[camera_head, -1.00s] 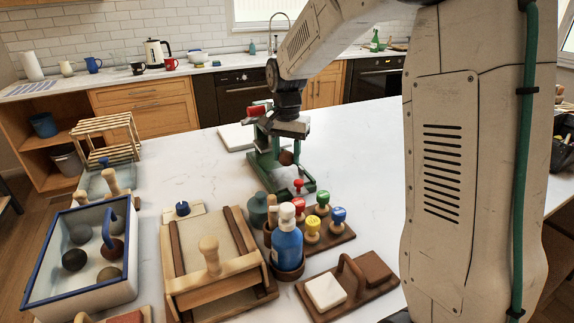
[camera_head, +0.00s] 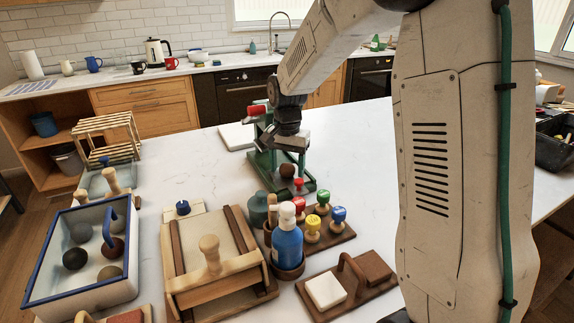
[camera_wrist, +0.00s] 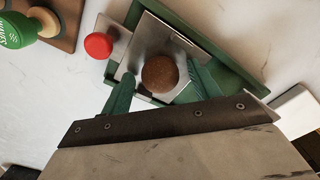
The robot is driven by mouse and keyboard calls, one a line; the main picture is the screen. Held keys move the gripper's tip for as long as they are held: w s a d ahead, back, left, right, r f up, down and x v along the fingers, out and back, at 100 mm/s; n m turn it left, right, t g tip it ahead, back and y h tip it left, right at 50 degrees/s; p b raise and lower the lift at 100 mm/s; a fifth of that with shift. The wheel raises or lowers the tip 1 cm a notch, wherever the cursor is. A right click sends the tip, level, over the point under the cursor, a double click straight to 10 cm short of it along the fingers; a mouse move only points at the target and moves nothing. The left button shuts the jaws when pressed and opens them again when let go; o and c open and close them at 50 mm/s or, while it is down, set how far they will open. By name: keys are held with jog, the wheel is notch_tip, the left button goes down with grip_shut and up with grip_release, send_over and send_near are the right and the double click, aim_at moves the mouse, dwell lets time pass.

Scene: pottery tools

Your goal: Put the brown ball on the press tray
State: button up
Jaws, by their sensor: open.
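The brown ball (camera_wrist: 160,74) lies over the metal plate of the press tray (camera_wrist: 147,36), near its middle; it appears to rest on the plate. A red knob (camera_wrist: 99,45) sits at the tray's outer end. In the head view the ball (camera_head: 287,171) shows low at the front of the green press (camera_head: 262,160), below my gripper (camera_head: 289,158). In the wrist view my gripper's green fingers (camera_wrist: 160,78) stand apart, one on each side of the ball, with gaps visible. The gripper is open. Part of the press is hidden behind my wrist.
A stamp rack (camera_head: 333,235) with several coloured stamps and a blue bottle (camera_head: 287,243) stand in front of the press. A wooden slab board (camera_head: 237,243) and a blue-rimmed box (camera_head: 130,283) holding several balls are at left. The table (camera_head: 370,140) is clear right of the press.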

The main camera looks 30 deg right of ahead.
aim_at(287, 170)
notch_tip(287, 170, up, 12)
jog(key=shift+r, duration=0.15)
dwell(0.3)
dwell(1.1)
